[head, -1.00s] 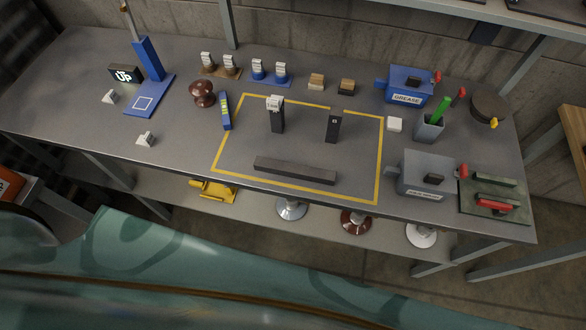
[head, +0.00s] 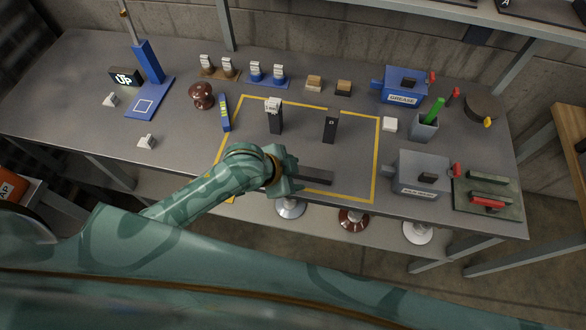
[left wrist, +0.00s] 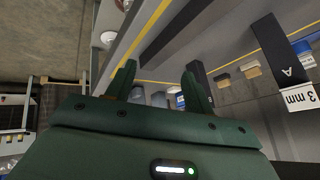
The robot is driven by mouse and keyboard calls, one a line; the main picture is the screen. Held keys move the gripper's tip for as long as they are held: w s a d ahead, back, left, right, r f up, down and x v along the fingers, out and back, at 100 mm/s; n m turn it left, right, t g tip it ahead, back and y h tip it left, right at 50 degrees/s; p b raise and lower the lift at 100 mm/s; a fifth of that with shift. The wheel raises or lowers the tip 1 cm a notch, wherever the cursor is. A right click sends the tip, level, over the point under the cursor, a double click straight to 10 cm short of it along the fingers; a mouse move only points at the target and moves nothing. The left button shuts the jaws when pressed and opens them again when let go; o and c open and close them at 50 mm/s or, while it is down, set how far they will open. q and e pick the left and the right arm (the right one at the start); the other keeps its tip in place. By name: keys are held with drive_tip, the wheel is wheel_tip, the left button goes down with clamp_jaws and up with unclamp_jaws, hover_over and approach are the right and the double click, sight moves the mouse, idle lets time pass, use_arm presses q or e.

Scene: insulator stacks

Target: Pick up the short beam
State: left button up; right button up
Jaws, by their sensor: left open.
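The short beam (head: 316,177) is a dark grey bar lying flat near the table's front edge, inside the yellow outline. My left gripper (head: 293,176) is over its left part and hides that end in the head view. In the left wrist view, my left gripper (left wrist: 158,82) is open, with its two green fingers apart and nothing between them. The beam (left wrist: 172,33) runs diagonally beyond the fingertips there. I cannot tell whether the fingers touch it. My right gripper is not in view.
A grey box (head: 421,172) stands right of the yellow outline (head: 376,160). A blue grease box (head: 402,87) is further back.

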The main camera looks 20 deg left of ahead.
use_arm(q)
drive_tip(key=w+a+r+m+g, duration=0.4)
drive_tip(key=w+a+r+g, duration=0.1)
drive_tip(key=a+r, duration=0.35)
drive_tip(key=x, duration=0.3)
drive_tip(key=b+x, duration=0.1)
drive_tip(key=x, duration=0.3)
drive_tip(key=b+x, duration=0.1)
drive_tip(key=x, duration=0.2)
drive_tip(key=shift+s+a+f, duration=0.2)
drive_tip(key=shift+s+f, duration=0.15)
drive_tip(key=shift+f, duration=0.05)
drive_tip(key=x, duration=0.3)
drive_tip(key=d+b+x, duration=0.1)
drive_tip(key=x, duration=0.1)
drive_tip(key=shift+s+d+f, duration=0.1)
drive_tip(key=shift+d+f, duration=0.05)
clamp_jaws()
